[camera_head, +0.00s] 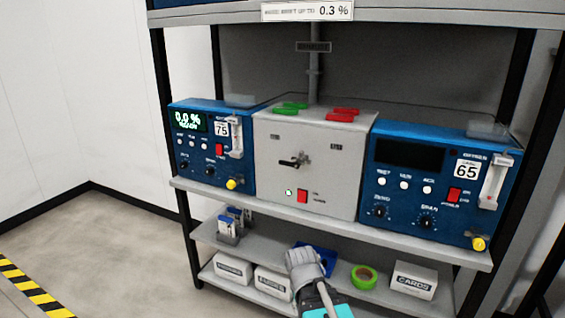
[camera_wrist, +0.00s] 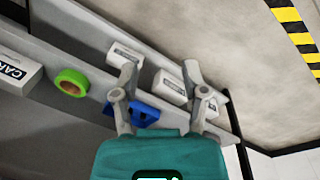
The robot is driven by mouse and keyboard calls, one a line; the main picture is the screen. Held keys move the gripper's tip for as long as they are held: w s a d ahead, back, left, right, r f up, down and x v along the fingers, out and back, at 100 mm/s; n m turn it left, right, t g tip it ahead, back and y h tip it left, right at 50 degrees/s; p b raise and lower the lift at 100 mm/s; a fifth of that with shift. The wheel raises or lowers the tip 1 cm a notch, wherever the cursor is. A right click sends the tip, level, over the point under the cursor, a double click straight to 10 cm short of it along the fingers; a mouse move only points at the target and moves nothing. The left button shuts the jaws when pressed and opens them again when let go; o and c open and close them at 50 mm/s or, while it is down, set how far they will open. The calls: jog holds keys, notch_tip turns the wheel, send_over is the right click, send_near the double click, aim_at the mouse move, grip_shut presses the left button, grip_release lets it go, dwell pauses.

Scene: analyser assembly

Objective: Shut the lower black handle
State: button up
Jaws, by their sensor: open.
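The black handle (camera_head: 291,163) is on the front of the grey central box (camera_head: 330,180), left of a grey metal fitting. It lies roughly level. I see only one black handle clearly and cannot tell its exact latch state. My gripper (camera_wrist: 160,75) is open and empty in the wrist view, its two grey fingers apart in front of its teal body. In the head view, my gripper (camera_head: 328,311) shows partly at the bottom edge, well below the handle. The handle does not show in the wrist view.
Blue analysers (camera_head: 212,150) and (camera_head: 440,190) flank the grey box on the upper shelf. Below are a blue item (camera_head: 326,257), green tape (camera_head: 364,276) and a white box (camera_head: 414,280). Red and green pieces lie on the box. Floor at left is clear.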

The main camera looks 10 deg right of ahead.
jog(key=w+r+n+t+h+p, duration=0.1)
jog(key=w+r+n+h+p, duration=0.1)
jog(key=w+r+h+p, duration=0.45)
jog(key=n+t+h+p, duration=0.4)
jog(key=t+h+p, duration=0.3)
jog(key=t+h, duration=0.1)
send_near(283, 164)
jog(key=v, duration=0.3)
jog(key=shift+s+r, duration=0.15)
jog(key=shift+d, duration=0.1)
jog(key=shift+x, duration=6.85)
grip_shut()
